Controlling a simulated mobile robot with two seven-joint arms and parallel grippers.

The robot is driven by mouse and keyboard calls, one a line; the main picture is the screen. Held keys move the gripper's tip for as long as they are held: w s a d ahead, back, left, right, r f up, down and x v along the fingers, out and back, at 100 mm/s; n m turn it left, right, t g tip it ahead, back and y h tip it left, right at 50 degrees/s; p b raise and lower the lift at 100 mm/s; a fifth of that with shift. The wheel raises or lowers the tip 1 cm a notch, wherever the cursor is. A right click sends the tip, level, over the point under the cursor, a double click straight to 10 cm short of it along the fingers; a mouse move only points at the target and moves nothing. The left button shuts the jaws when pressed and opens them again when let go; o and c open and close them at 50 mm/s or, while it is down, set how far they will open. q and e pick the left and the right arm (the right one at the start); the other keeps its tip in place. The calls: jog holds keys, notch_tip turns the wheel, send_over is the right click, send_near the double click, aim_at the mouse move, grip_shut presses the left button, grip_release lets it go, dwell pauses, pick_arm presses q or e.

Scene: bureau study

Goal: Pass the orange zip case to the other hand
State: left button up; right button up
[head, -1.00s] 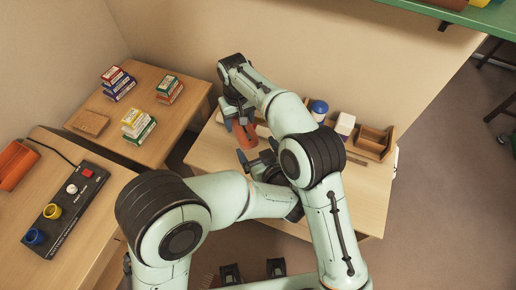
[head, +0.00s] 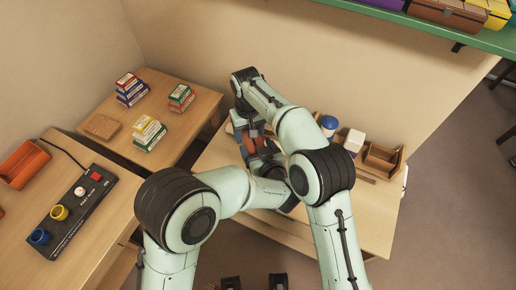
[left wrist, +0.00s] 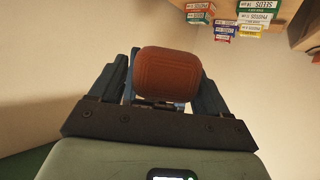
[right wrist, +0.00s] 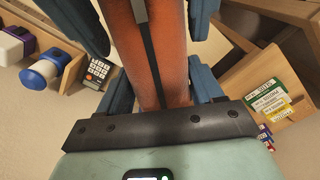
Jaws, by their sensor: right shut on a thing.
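The orange zip case (head: 262,144) is held off the desk between my two grippers in the head view. My right gripper (head: 249,131) is shut on it; in the right wrist view the case (right wrist: 152,75) runs lengthwise between the blue fingers, with a dark strip along it. My left gripper (head: 257,152) is at the other end of the case, with its fingers apart on either side. In the left wrist view the rounded end of the case (left wrist: 168,75) sits between those fingers. Their contact with the case is unclear.
The desk (head: 335,215) below carries a white-and-blue jar (head: 329,126), a white container (head: 354,141) and a wooden organiser (head: 383,158). Seed packets (head: 149,133) stand on the left table. A button panel (head: 70,212) and orange tray (head: 22,165) are nearer. A green shelf (head: 430,27) overhangs the right.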

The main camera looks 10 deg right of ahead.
pick_arm(q)
jog(key=c, duration=0.7)
pick_arm(e)
jog(key=o, duration=1.2)
